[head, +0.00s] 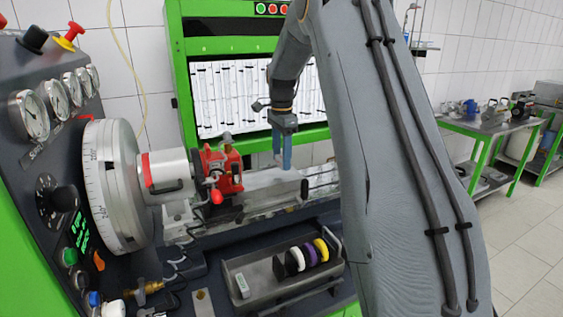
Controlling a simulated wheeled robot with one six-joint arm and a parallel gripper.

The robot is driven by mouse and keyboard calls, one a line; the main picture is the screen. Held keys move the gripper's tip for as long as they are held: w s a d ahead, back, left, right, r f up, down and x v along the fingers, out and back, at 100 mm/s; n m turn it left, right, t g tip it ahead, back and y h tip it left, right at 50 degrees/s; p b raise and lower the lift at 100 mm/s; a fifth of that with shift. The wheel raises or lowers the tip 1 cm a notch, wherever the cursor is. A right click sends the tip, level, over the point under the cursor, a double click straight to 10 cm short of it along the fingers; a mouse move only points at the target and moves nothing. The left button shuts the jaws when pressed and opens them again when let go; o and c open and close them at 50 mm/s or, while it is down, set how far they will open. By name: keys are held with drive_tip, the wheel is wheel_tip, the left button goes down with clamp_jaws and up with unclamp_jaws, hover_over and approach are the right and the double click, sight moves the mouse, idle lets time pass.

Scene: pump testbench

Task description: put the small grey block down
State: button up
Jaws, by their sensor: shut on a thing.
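My gripper (282,160) with its blue fingers hangs pointing down over the flat metal bed of the pump testbench (270,180), right of the red pump part. The fingers are close together and shut on the small grey block. The block is hidden or too small to make out between them. The fingertips look a little above the bed, but the exact gap cannot be told from this view.
A red clamp-like part (222,170) sits left of my gripper, beside the large graduated dial (108,185). A grey tray (262,300) in front holds black, white, purple and yellow rings and a small pale block. A green-legged table (490,128) stands at right.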

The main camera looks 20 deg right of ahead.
drive_tip(key=shift+f+p, duration=0.35)
drive_tip(key=shift+f, duration=0.9)
drive_tip(key=shift+f, duration=0.1)
drive_tip(key=o, duration=1)
wheel_tip(320, 180, up, 12)
drive_tip(key=b, duration=0.4)
drive_tip(key=s+a+f+n, duration=0.5)
drive_tip(key=s+f+n, duration=0.1)
drive_tip(key=s, duration=0.4)
drive_tip(key=s+a+f+n+t, duration=0.1)
drive_tip(key=s+a+f+n, duration=0.5)
drive_tip(key=s, duration=0.4)
drive_tip(key=s+a+f+n, duration=0.5)
drive_tip(key=s+f, duration=0.3)
drive_tip(key=s, duration=0.2)
drive_tip(key=shift+s+a+f+n, duration=0.15)
drive_tip(key=shift+s+a+n, duration=0.15)
drive_tip(key=shift+n, duration=0.2)
